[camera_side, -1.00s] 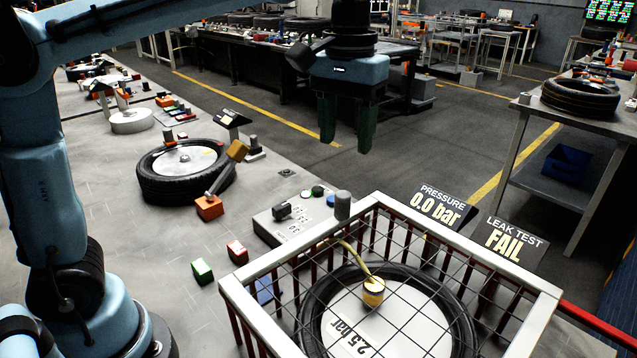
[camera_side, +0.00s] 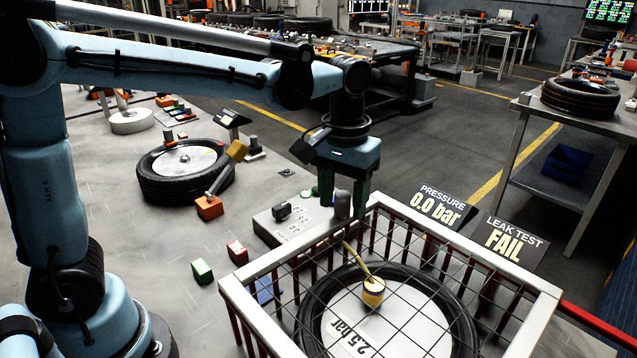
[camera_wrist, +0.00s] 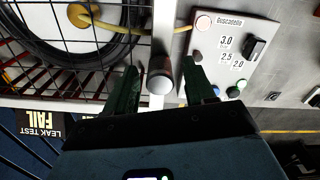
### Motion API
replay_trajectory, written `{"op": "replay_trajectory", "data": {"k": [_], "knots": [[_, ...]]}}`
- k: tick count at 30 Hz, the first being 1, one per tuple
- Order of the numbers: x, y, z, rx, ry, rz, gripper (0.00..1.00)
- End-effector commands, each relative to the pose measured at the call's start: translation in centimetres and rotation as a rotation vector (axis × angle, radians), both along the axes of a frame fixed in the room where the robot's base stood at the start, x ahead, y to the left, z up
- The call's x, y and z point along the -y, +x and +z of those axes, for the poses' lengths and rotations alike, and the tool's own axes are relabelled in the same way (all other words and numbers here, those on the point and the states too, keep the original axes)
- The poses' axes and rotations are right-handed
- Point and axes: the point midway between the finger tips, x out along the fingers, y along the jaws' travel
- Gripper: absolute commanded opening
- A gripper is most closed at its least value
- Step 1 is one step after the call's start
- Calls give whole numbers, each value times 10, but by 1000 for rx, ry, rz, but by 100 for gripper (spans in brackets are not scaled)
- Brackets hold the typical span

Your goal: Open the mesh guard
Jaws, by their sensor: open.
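The mesh guard (camera_side: 466,241) is a pale-framed cage with dark red bars and a wire mesh top. It lies shut over a tyre (camera_side: 452,302) marked 2.5 bar. A grey cylindrical knob (camera_side: 342,203) stands at the guard's far-left corner; it also shows in the wrist view (camera_wrist: 160,78). My gripper (camera_side: 343,212) is open and points down at this corner. In the wrist view my gripper's green fingers (camera_wrist: 160,82) stand either side of the knob, with a gap on each side.
A control box (camera_side: 292,222) with a black dial and coloured buttons sits just left of the knob. Signs read PRESSURE 0.0 bar (camera_side: 443,207) and LEAK TEST FAIL (camera_side: 509,240). A yellow hose (camera_side: 357,258) runs to a yellow fitting (camera_side: 373,292) inside the guard.

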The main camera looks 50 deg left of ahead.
Motion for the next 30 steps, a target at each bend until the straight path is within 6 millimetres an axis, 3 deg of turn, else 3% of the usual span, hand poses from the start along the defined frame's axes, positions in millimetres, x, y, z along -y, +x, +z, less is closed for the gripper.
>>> {"op": "replay_trajectory", "data": {"k": [9, 20, 30], "knots": [[0, 0, -2, 0, 0, 0, 54], [0, 0, -2, 0, 0, 0, 0], [5, 0, -2, 0, 0, -2, 0]]}}
